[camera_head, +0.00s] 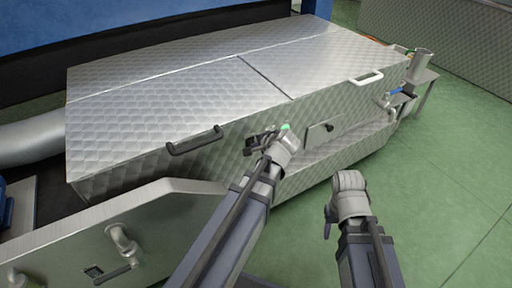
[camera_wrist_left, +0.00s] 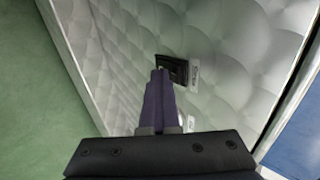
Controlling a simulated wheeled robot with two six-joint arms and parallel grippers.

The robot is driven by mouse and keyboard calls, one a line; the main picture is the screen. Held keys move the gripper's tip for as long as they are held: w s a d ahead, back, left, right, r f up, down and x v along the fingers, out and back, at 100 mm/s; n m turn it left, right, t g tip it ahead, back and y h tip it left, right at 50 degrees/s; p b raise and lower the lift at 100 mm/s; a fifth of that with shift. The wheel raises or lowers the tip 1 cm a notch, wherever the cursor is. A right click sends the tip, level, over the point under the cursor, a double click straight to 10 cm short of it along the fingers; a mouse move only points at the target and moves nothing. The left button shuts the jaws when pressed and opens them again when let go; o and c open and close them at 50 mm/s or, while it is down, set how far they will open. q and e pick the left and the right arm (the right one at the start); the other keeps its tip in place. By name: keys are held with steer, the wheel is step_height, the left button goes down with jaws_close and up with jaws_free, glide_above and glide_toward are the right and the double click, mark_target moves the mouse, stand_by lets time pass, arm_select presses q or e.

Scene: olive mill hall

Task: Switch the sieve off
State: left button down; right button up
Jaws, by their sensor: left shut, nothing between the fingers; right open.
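The sieve (camera_head: 200,95) is a large box of quilted metal with hinged lids, filling the middle of the head view. A small black switch (camera_wrist_left: 178,66) with a pale label beside it sits on its quilted wall in the left wrist view. My left gripper (camera_head: 252,144) is at the sieve's front wall, shut and empty. In the left wrist view its fingertips (camera_wrist_left: 160,72) overlap the switch's edge; I cannot tell whether they touch it. A green light (camera_head: 286,127) shows beside my left wrist. My right gripper (camera_head: 328,220) is open, in front of the sieve and apart from it.
A dark handle (camera_head: 196,141) and a pale handle (camera_head: 367,79) stick out from the sieve's upper front edge. A metal panel with pipe fittings (camera_head: 125,245) stands at the lower left. Green floor (camera_head: 445,190) is clear on the right.

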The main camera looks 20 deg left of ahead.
arm_select(q)
steer(key=shift+w+a+r, duration=0.15)
steer(key=shift+a, duration=0.05)
arm_select(e)
steer(key=shift+r, duration=0.2)
arm_select(q)
steer(key=shift+w+r+p, duration=0.1)
steer(key=shift+r+p, duration=0.55)
steer(key=shift+p, duration=0.2)
arm_select(e)
steer(key=shift+w+r, duration=0.1)
steer(key=shift+r, duration=0.5)
